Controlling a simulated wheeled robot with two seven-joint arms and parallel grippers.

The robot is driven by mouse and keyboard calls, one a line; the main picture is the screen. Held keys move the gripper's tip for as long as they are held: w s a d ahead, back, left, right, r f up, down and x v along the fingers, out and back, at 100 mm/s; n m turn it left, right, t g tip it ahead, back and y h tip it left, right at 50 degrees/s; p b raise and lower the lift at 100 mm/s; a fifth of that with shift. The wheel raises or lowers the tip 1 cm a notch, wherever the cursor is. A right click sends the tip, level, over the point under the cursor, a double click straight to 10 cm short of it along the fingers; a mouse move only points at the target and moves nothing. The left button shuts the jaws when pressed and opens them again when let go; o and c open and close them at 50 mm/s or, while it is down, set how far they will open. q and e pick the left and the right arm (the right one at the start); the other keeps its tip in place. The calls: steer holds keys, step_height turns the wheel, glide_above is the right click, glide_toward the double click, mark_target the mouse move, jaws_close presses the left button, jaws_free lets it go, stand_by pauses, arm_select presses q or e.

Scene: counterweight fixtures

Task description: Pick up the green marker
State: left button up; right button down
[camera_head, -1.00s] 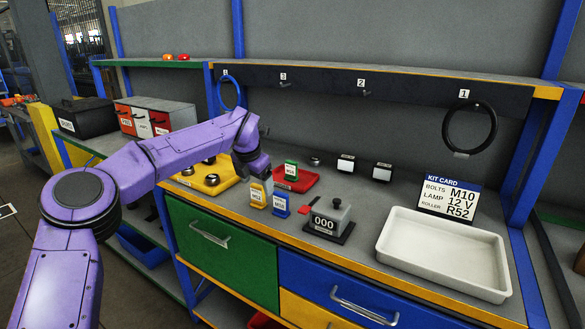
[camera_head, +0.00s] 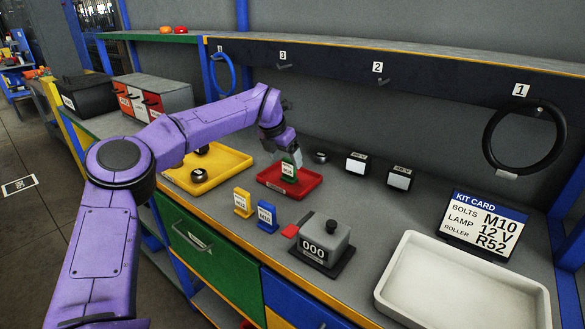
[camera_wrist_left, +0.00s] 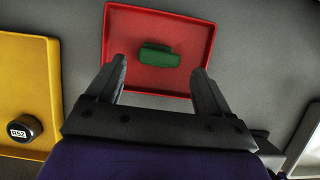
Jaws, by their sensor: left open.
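The green marker (camera_head: 297,159) is a small upright block with a white label. It stands in the red tray (camera_head: 262,179) in the head view. In the left wrist view the green marker (camera_wrist_left: 158,56) lies inside the red tray (camera_wrist_left: 205,40), ahead of and between the fingertips. My left gripper (camera_head: 283,150) is right above the marker and partly covers its top in the head view. In the wrist view my left gripper (camera_wrist_left: 161,68) is open with nothing between its fingers. My right gripper is not in view.
Yellow (camera_head: 242,202) and blue (camera_head: 267,216) markers stand in front of the red tray. A yellow tray (camera_head: 235,160) with black rollers is to the left. A grey block labelled 000 (camera_head: 321,243), a white tray (camera_head: 460,303) and a kit card (camera_head: 485,222) are to the right.

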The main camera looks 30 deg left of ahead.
mark_target(290, 168)
arm_select(q)
steer(key=shift+s+f, duration=0.15)
steer(key=shift+f, duration=0.05)
steer(key=p+x, duration=0.1)
steer(key=x, duration=0.2)
steer(key=w+p+x, duration=0.1)
steer(key=x, duration=0.2)
steer(key=shift+w+a+f, duration=0.1)
steer(key=shift+w, duration=0.1)
steer(key=shift+s, duration=0.3)
steer(key=shift+r, duration=0.2)
steer(key=shift+c, duration=0.9)
steer(key=shift+f, duration=0.1)
steer(key=c, duration=0.9)
steer(key=shift+o, duration=0.2)
